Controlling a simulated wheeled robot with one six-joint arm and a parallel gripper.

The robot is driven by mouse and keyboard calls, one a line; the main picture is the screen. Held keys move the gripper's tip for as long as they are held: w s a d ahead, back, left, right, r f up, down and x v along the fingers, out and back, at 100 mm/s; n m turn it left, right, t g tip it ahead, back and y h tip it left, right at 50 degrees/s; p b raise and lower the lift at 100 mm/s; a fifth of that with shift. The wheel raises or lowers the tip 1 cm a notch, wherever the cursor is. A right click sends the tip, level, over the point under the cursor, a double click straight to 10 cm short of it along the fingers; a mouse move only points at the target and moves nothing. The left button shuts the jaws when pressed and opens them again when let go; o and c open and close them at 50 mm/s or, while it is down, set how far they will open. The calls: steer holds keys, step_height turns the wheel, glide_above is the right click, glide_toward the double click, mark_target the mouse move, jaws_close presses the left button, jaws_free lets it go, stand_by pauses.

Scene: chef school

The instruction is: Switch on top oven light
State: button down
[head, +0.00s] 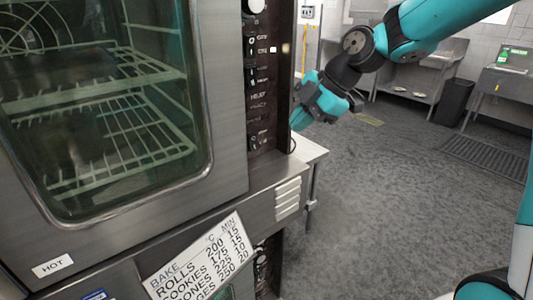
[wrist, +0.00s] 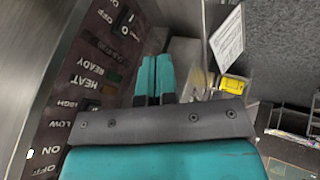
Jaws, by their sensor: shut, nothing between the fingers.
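The top oven (head: 226,95) has a glass door and a dark control panel (head: 262,100) along its right edge. Small switches and a white knob (head: 254,6) show on the panel; I cannot tell from the small print which switch is the light. In the wrist view the panel (wrist: 92,75) is on the left, with HEAT, READY, HIGH and LOW lettering. A black rocker switch (wrist: 123,19) marked OFF is near its top. My gripper (head: 297,118) is just right of the panel, shut and empty. Its teal fingertips (wrist: 154,62) seem apart from the panel.
A lower oven (head: 238,285) sits beneath, with a baking-times card (head: 205,258) across the front. A low table (head: 308,150) stands right of the ovens. Metal sinks (head: 420,75) and a black bin (head: 455,102) are at the back. Grey floor (head: 400,190) is open on the right.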

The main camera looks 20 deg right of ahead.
mark_target(254, 142)
stand_by(0.3)
steer(key=p+x, duration=0.3)
steer(key=x, duration=0.7)
steer(key=shift+a+p, duration=0.1)
steer(key=shift+p, duration=0.25)
steer(key=w, duration=0.1)
steer(key=w+p, duration=0.1)
steer(key=shift+w+a, duration=0.3)
steer(key=shift+a, duration=0.05)
steer(key=shift+w+a+f+p, duration=0.15)
steer(key=shift+w+f+p, duration=0.05)
steer(key=shift+w+p, duration=0.25)
steer(key=shift+w, duration=0.1)
steer(key=shift+f, duration=0.15)
